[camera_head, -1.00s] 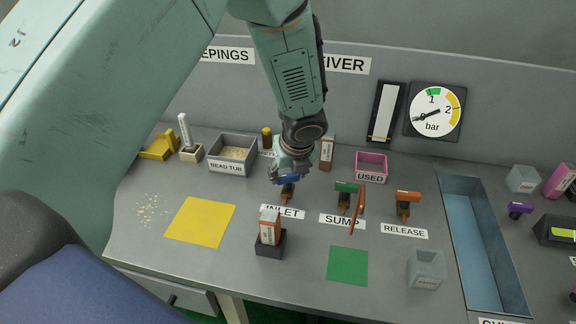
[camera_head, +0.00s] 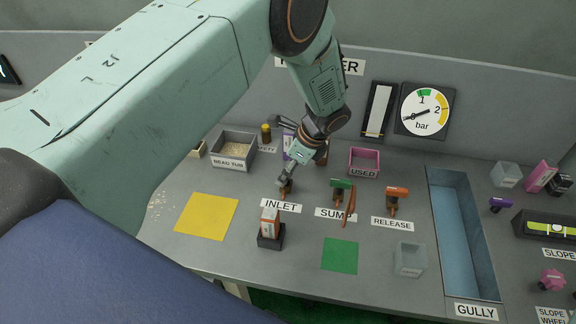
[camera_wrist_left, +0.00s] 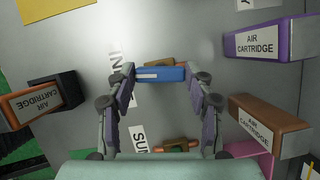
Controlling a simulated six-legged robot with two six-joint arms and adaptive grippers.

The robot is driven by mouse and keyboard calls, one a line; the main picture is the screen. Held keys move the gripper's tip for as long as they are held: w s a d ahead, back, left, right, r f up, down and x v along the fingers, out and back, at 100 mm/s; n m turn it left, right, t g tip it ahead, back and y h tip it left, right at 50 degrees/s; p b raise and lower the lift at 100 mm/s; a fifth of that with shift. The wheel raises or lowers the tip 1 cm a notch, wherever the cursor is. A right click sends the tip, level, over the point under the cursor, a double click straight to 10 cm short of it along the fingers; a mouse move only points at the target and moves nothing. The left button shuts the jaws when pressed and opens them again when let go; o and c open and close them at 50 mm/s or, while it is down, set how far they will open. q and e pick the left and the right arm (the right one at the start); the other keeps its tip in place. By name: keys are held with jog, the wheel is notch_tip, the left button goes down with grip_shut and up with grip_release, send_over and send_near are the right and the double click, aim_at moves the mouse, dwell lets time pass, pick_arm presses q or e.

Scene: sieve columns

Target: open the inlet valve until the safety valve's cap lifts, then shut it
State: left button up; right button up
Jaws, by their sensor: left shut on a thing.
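My left gripper (camera_head: 287,180) is at the inlet valve, above the INLET label (camera_head: 281,205). In the wrist view its fingers (camera_wrist_left: 160,82) are shut on the blue inlet valve handle (camera_wrist_left: 160,74), which lies crosswise between them. In the head view the gripper hides the handle; part of the brown valve body (camera_head: 285,189) shows below. The safety valve's amber cap (camera_head: 266,129) stands behind, beside the bead tub; I cannot tell whether it is raised. The bar gauge (camera_head: 424,110) has its needle at the low end, near zero. My right gripper is not in view.
Right of the inlet are the green-handled sump valve (camera_head: 341,186) and orange-handled release valve (camera_head: 396,193). An air cartridge (camera_head: 269,222) stands in a black holder in front. A purple cartridge (camera_wrist_left: 270,38) and a brown cartridge (camera_wrist_left: 268,122) stand close behind the gripper.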

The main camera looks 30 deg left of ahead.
pick_arm(q)
jog(key=shift+w+r+n, duration=0.1)
jog(key=shift+w+n, duration=0.05)
jog(key=shift+n, duration=0.55)
jog(key=shift+g, duration=0.3)
jog(key=o, duration=1.2)
jog(key=shift+c, duration=0.2)
jog(key=v, duration=0.8)
jog(key=shift+x, duration=4.1)
